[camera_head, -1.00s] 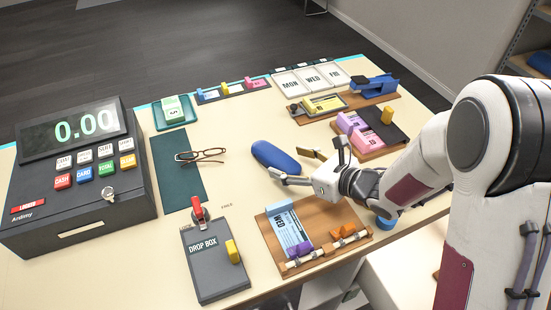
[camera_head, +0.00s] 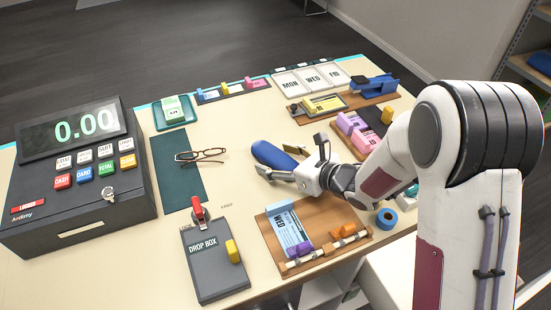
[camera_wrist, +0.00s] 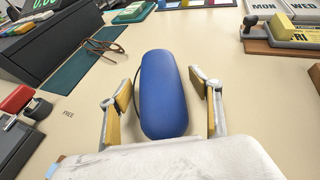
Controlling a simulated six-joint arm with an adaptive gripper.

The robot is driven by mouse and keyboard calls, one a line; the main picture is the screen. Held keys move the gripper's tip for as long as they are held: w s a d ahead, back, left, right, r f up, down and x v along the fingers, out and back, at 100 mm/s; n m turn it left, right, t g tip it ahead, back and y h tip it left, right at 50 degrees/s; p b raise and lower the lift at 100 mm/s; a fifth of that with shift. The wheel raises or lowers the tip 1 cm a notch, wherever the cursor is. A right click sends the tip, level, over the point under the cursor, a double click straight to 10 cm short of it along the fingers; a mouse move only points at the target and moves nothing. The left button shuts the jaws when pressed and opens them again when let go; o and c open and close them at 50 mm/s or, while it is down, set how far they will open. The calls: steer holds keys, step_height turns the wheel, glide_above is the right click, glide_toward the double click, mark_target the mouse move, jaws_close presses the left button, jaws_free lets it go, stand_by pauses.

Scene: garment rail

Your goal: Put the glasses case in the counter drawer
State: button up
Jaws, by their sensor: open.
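The blue glasses case (camera_head: 272,155) lies on the counter, right of the brown glasses. In the wrist view the case (camera_wrist: 163,95) lies between the two open fingers of my gripper (camera_wrist: 164,100), with a gap visible on each side. In the head view my gripper (camera_head: 284,162) is at the case's near right end and hides part of it. The counter (camera_head: 235,185) is cream coloured. No counter drawer can be made out; part of the counter's front is hidden by my arm.
A cash register (camera_head: 75,170) stands at left. A grey drop box (camera_head: 212,262) and a wooden board (camera_head: 318,232) with a ticket are nearer. A blue tape roll (camera_head: 387,218) sits at the right edge.

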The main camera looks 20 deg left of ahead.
mark_target(276, 154)
steer(key=shift+w+a+f, duration=0.15)
steer(key=shift+a, duration=0.25)
steer(key=c, duration=1.3)
steer(key=shift+c, duration=0.2)
steer(key=shift+r, duration=5)
steer(key=shift+d, duration=0.15)
